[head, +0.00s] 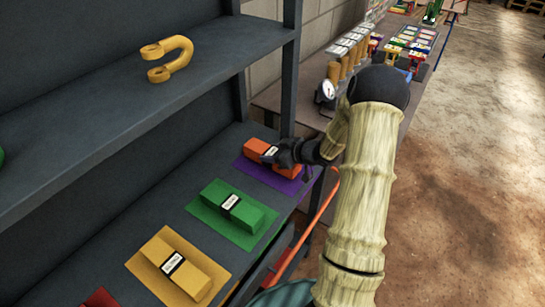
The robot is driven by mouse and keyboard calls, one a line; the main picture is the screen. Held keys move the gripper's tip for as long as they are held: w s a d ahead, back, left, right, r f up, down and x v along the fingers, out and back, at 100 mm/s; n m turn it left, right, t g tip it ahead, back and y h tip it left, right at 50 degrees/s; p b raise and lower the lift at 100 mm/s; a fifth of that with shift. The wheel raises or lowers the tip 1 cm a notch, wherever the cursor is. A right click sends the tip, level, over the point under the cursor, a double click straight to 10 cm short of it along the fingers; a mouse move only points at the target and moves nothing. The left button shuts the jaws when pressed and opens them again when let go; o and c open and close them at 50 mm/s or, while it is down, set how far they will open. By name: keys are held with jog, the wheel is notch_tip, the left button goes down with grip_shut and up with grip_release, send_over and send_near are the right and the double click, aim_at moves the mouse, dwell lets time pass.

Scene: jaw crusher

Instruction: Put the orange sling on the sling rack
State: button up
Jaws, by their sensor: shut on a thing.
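The orange sling (262,148), a folded bundle with a pale label, is at the far right end of the middle shelf of the dark grey rack (150,193). It is over a purple mat (252,172); I cannot tell whether it rests on the mat or hangs just above it. My gripper (272,153) is shut on the orange sling from the right. The gripper hides part of the sling's middle and right end.
A green sling (238,206) lies on a green mat and a yellow sling (172,268) on a yellow mat, nearer on the same shelf. A yellow shackle (172,57) sits on the shelf above. A bench with gauges (328,90) stands behind; open floor lies right.

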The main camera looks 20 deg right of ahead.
jog(key=shift+w+f, duration=0.1)
jog(key=shift+f, duration=0.7)
jog(key=o, duration=1.3)
jog(key=shift+f, duration=0.1)
jog(key=v, duration=1.2)
jog(key=shift+d+p, duration=0.1)
jog(key=shift+p, duration=0.3)
